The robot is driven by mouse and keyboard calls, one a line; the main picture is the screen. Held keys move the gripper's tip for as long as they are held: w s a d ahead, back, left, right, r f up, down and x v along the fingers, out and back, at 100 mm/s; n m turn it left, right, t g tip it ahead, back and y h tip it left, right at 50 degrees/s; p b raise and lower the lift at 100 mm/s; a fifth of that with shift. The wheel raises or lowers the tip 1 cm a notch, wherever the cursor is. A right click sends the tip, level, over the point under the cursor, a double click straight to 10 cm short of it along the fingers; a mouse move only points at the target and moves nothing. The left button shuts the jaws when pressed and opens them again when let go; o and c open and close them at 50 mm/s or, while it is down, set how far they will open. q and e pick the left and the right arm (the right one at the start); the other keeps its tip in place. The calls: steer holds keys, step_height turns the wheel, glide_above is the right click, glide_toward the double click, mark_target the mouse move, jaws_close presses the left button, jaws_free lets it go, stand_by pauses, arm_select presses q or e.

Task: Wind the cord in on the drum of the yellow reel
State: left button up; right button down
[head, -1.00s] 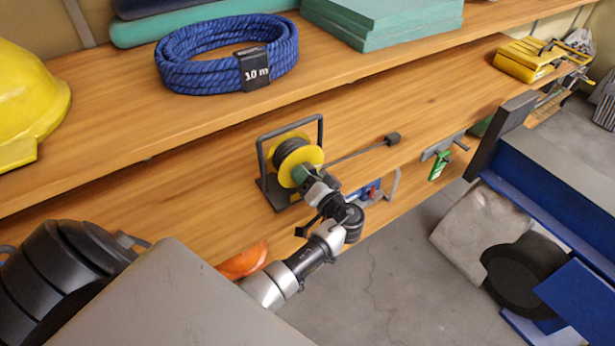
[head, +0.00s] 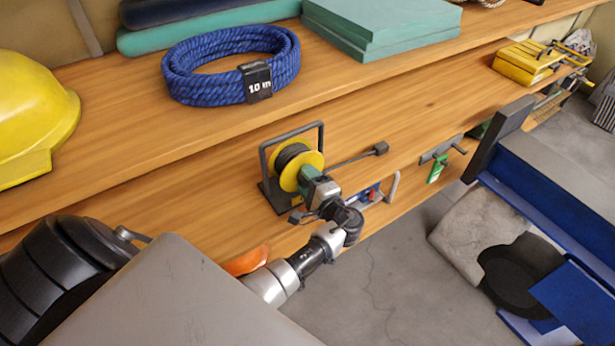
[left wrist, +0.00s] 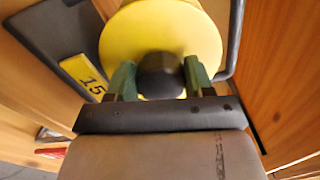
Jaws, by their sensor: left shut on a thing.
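The yellow reel (head: 316,161) stands on the lower wooden shelf in a dark frame, with dark cord on its drum (head: 291,158). A free length of cord (head: 349,159) runs right from the reel along the shelf to a dark plug (head: 380,148). My left gripper (head: 306,179) is at the front face of the reel. In the left wrist view its green fingers (left wrist: 160,80) are shut on a dark round knob (left wrist: 160,70) in front of the yellow disc (left wrist: 160,30). The wrist hides the lower part of the reel. My right gripper is not in view.
A blue rope coil (head: 185,85), teal slabs (head: 380,30) and a yellow helmet (head: 35,125) are on the upper shelf. An orange object (head: 246,261) is beside my left arm.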

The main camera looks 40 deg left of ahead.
arm_select(q)
steer(key=m+p, duration=0.1)
steer(key=m, duration=0.1)
steer(key=m+p, duration=0.1)
steer(key=m, duration=0.2)
steer(key=shift+r+m+p, duration=0.2)
steer(key=shift+m+p, duration=0.1)
steer(key=shift+p, duration=0.05)
steer(key=shift+d+f+m+p, duration=0.1)
steer(key=shift+m+p, duration=0.6)
steer(key=shift+m, duration=0.8)
steer(key=o, duration=0.9)
steer(key=shift+w, duration=0.1)
steer(key=b+v, duration=0.2)
steer(key=v, duration=0.8)
steer(key=shift+d, duration=0.4)
